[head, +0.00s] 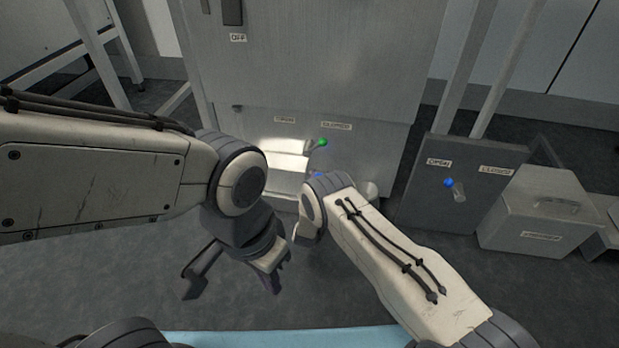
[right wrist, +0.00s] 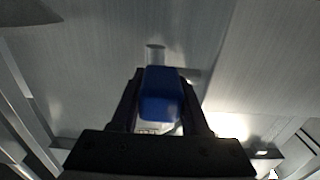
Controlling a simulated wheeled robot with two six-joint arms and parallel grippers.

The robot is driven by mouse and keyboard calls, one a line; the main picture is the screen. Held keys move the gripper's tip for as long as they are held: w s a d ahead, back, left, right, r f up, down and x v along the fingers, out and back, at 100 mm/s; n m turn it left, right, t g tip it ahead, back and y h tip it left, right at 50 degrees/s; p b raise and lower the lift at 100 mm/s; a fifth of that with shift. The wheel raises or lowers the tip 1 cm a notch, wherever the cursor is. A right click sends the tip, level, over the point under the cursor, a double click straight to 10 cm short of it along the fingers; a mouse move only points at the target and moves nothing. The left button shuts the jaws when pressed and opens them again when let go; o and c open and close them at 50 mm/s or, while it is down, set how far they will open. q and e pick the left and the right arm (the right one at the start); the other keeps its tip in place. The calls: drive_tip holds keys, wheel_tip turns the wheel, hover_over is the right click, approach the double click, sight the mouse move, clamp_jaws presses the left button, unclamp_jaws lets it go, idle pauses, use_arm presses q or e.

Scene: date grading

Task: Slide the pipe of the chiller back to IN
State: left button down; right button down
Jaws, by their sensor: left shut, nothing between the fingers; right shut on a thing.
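The chiller seems to be the grey metal cabinet (head: 330,70) in front of me. A blue block (right wrist: 160,97) sits between the fingers of my right gripper (right wrist: 162,85) in the right wrist view, and the gripper is shut on it. A short grey pipe stub (right wrist: 155,53) shows just beyond the block. In the head view only a bit of blue (head: 318,175) shows above my right wrist, and the right fingers are hidden by my arm. No IN label is readable. My left gripper (head: 272,272) is shut and empty, low over the floor, left of my right arm.
A green knob (head: 323,142) is on the cabinet's lower front, under small labels. To the right stand a dark panel (head: 425,205) with a blue-tipped lever (head: 450,184) and a grey case (head: 540,215). A pale blue surface (head: 280,338) lies at the bottom edge.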

drive_tip(key=shift+w+a+f, duration=0.1)
drive_tip(key=shift+a, duration=0.15)
drive_tip(key=shift+c, duration=2)
unclamp_jaws()
drive_tip(key=shift+a, duration=0.1)
drive_tip(key=p+v, duration=0.5)
drive_tip(key=v, duration=0.5)
drive_tip(key=shift+s+p, duration=0.25)
drive_tip(key=shift+p, duration=0.15)
